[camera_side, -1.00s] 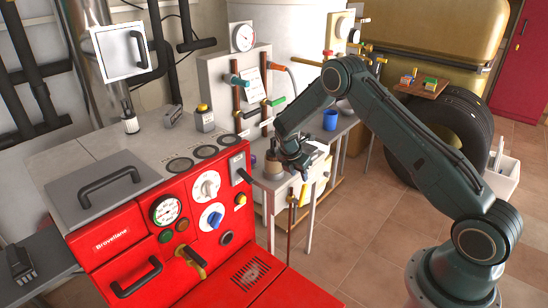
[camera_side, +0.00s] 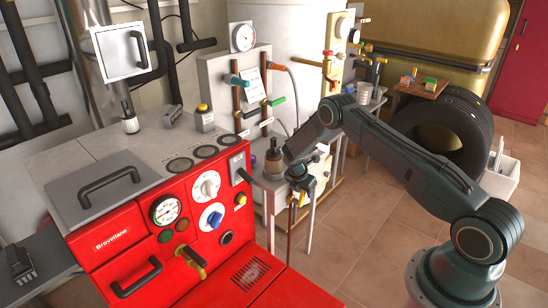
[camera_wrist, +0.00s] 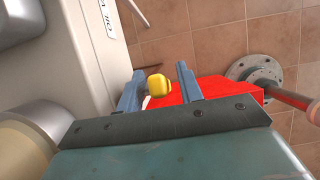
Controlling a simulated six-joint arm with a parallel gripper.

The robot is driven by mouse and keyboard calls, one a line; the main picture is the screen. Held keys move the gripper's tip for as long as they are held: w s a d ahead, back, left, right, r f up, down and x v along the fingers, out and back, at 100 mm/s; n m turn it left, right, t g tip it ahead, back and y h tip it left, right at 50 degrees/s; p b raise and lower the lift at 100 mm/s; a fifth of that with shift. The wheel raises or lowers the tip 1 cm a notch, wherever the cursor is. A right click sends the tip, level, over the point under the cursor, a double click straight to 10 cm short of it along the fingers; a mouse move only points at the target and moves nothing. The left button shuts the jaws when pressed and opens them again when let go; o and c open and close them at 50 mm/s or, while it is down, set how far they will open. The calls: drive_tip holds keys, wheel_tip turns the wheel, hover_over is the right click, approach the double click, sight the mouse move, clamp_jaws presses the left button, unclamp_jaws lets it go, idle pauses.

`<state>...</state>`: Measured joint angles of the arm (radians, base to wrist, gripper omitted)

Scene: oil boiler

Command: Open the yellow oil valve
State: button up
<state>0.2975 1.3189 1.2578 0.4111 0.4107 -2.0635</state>
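The yellow valve handle (camera_wrist: 159,85) shows in the wrist view as a small yellow end between the two blue-grey fingers of my gripper (camera_wrist: 158,87). There is a small gap on either side of it, so the fingers look apart and not closed on it. In the side view my gripper (camera_side: 303,184) points down in front of the small table, beside an upright copper pipe (camera_side: 290,222). A bit of yellow (camera_side: 303,198) shows just under the gripper there. Most of the valve is hidden by my gripper.
The red boiler (camera_side: 130,235) stands to the left. A brown-and-grey pot-like object (camera_side: 273,158) sits on the table beside my wrist. In the wrist view, a pale lettered housing (camera_wrist: 85,60) is close on the left; a floor flange (camera_wrist: 253,77) is on the right.

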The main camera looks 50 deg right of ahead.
drive_tip(key=shift+d+f, duration=0.1)
drive_tip(key=shift+f, duration=0.1)
drive_tip(key=shift+c, duration=0.5)
clamp_jaws()
drive_tip(key=shift+a+r+h, duration=0.1)
drive_tip(key=shift+a+h, duration=0.3)
drive_tip(key=shift+h, duration=0.4)
drive_tip(key=shift+o, duration=0.5)
unclamp_jaws()
